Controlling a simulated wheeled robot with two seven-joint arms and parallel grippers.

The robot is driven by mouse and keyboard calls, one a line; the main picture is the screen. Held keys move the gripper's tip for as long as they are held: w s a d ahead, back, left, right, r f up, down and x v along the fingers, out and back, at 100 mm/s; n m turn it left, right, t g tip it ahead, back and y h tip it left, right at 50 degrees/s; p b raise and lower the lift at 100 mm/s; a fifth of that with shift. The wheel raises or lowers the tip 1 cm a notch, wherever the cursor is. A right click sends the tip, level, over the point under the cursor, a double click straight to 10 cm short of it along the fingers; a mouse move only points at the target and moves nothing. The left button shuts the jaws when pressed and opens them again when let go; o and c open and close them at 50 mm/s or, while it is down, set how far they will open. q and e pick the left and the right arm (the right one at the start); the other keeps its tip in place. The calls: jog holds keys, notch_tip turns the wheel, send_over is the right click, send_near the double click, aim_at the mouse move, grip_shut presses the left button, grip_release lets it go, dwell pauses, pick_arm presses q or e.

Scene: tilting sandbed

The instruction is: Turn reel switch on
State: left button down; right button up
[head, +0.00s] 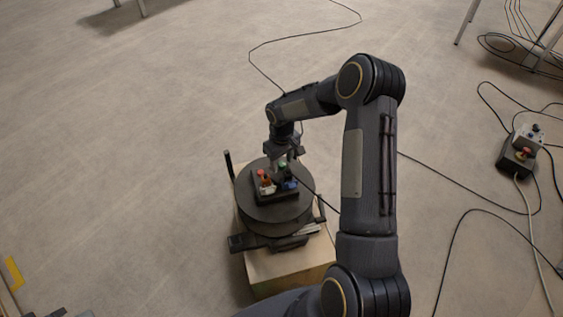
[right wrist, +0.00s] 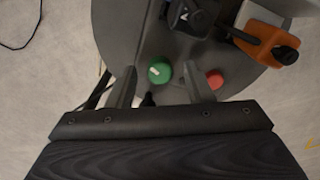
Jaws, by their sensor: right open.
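A small dark switch box (head: 262,197) with coloured controls lies on top of a dark round reel (head: 262,214). In the right wrist view, a round green knob (right wrist: 160,72) with a white mark shows beside a red button (right wrist: 215,79). I cannot tell for sure which control is the reel switch. My right gripper (head: 288,160) is above the box, pointing down. In the right wrist view, my right gripper (right wrist: 160,76) is open, with the green knob between its fingers in the picture; I cannot tell whether they touch it. My left gripper is not in view.
An orange lever part (right wrist: 265,48) and a dark knob (right wrist: 193,18) are close to the green knob. The reel stands on a wooden block (head: 290,268). Another control box (head: 518,155) and cables lie on the floor at right. Floor at left is mostly clear.

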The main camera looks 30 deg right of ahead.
jog(key=shift+f, duration=0.1)
jog(key=c, duration=1)
jog(key=m, duration=0.5)
jog(key=shift+m, duration=0.3)
jog(key=m, duration=0.3)
jog(key=shift+m, duration=1.7)
